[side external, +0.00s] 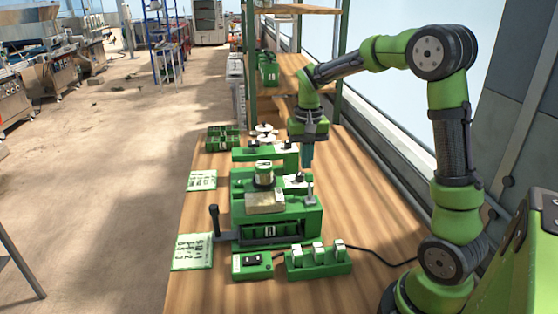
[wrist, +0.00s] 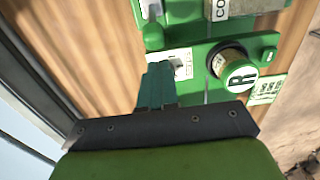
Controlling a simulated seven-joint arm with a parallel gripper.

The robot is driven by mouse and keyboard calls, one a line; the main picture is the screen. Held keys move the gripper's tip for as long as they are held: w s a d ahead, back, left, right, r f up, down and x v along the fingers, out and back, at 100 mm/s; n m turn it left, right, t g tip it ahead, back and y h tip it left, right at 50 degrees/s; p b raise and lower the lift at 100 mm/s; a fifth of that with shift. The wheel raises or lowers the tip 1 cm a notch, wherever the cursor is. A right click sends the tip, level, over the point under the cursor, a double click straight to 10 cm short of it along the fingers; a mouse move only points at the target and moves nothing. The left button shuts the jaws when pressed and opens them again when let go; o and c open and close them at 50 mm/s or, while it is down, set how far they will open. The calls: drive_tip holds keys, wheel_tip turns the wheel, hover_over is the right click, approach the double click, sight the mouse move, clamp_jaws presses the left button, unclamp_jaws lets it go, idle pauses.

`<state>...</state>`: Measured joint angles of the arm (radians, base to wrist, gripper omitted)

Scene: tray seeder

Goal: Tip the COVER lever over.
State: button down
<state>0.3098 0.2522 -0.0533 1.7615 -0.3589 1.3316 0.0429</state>
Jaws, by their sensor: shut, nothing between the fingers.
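My gripper (side external: 307,163) points down above the back right of the green machine (side external: 312,222); its teal fingers are shut and empty. In the wrist view the shut fingers (wrist: 160,78) are beside a white label plate (wrist: 183,62). A small grey upright lever (side external: 310,194) stands on the machine's right end, nearer the camera than my gripper and apart from it. A pale post (wrist: 151,8) shows at the top of the wrist view, near a cut-off label starting "CO" (wrist: 220,10). I cannot read a full COVER label, so which lever it names is unsure.
A round drum (side external: 264,172) stands on the middle unit, left of my gripper; its top (wrist: 240,75) reads "R". A black-handled lever (side external: 214,222) stands at the machine's left. Three white switches (side external: 318,252) sit in front. Wooden table (side external: 375,225) is free to the right.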

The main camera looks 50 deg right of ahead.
sight(309, 174)
drive_tip(key=shift+f, duration=1.15)
drive_tip(key=shift+a, duration=0.1)
drive_tip(key=shift+s+a+f, duration=0.1)
drive_tip(key=shift+s+a, duration=0.95)
drive_tip(key=shift+s, duration=0.1)
drive_tip(key=shift+a, duration=0.15)
drive_tip(key=shift+s+a, duration=0.6)
drive_tip(key=shift+a, duration=0.05)
drive_tip(key=shift+w+d+r, duration=0.15)
drive_tip(key=shift+d+r, duration=0.1)
drive_tip(key=shift+r, duration=0.25)
drive_tip(key=shift+w+d+r, duration=0.15)
drive_tip(key=shift+r, duration=0.75)
drive_tip(key=shift+w+d+r, duration=0.1)
drive_tip(key=shift+d+r, duration=0.05)
drive_tip(key=shift+r, duration=0.7)
drive_tip(key=shift+w+d+r, duration=0.15)
drive_tip(key=shift+r, duration=0.75)
